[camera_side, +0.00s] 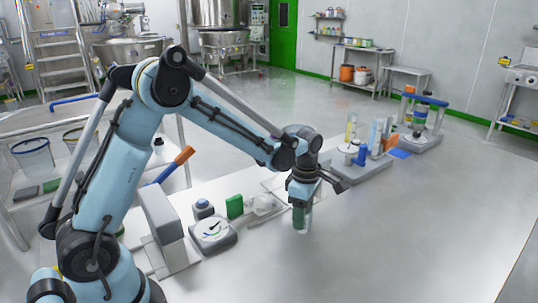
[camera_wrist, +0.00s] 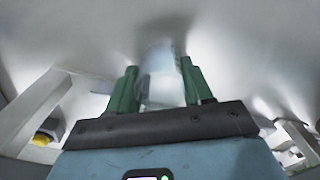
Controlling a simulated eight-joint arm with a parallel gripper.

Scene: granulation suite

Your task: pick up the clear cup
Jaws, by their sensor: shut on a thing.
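The clear cup (camera_side: 302,220) is a see-through, upright vessel at the end of my gripper (camera_side: 300,205) in the side view. In the wrist view the clear cup (camera_wrist: 162,80) is a pale, blurred shape between the two green fingers of my gripper (camera_wrist: 160,78). The fingers are shut on the cup, one on each side of it. I cannot tell whether the base of the cup touches the surface below.
A stand with bottles (camera_side: 362,160) and a blue-topped press (camera_side: 420,125) are behind right. The grey surface at front right is clear.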

